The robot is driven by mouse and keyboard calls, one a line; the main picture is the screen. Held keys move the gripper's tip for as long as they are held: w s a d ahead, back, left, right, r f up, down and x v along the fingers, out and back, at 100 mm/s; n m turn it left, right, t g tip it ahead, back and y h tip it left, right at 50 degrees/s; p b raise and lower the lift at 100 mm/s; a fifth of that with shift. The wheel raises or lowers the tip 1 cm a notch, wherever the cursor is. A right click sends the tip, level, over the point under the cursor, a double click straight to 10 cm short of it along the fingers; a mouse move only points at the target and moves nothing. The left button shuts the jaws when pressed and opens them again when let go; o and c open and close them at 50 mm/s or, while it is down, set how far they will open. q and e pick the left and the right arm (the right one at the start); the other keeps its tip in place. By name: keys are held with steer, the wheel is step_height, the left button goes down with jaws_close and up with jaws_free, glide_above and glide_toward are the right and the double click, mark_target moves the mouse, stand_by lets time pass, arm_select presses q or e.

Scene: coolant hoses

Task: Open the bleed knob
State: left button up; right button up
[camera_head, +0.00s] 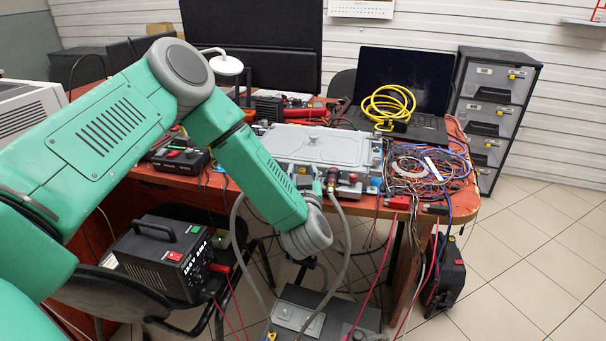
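A grey flat-lidded unit (345,148) sits on the red-brown table, with a small round knob (313,139) on its lid. Small fittings and connectors line its front edge, including a dark and red fitting (333,178). I cannot tell which of these is the bleed knob. Two grey hoses (347,245) hang from the front down to a dark box on the floor. My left arm reaches in from the left and bends down in front of the unit. My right gripper is not in view.
A laptop (405,85) with a coiled yellow cable (388,107) stands behind. Tangled wires (430,168) cover the table's right end. A black power supply (165,257) is at lower left. A dark box (325,317) stands below the table. The right floor is mostly clear.

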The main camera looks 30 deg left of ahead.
arm_select(q)
steer(key=shift+s+d+f, duration=0.1)
steer(key=shift+f, duration=0.05)
steer(key=shift+s+d, duration=0.2)
steer(key=shift+s, duration=0.05)
steer(key=v, duration=1.1)
steer(key=shift+s, duration=0.1)
steer(key=shift+f, duration=0.15)
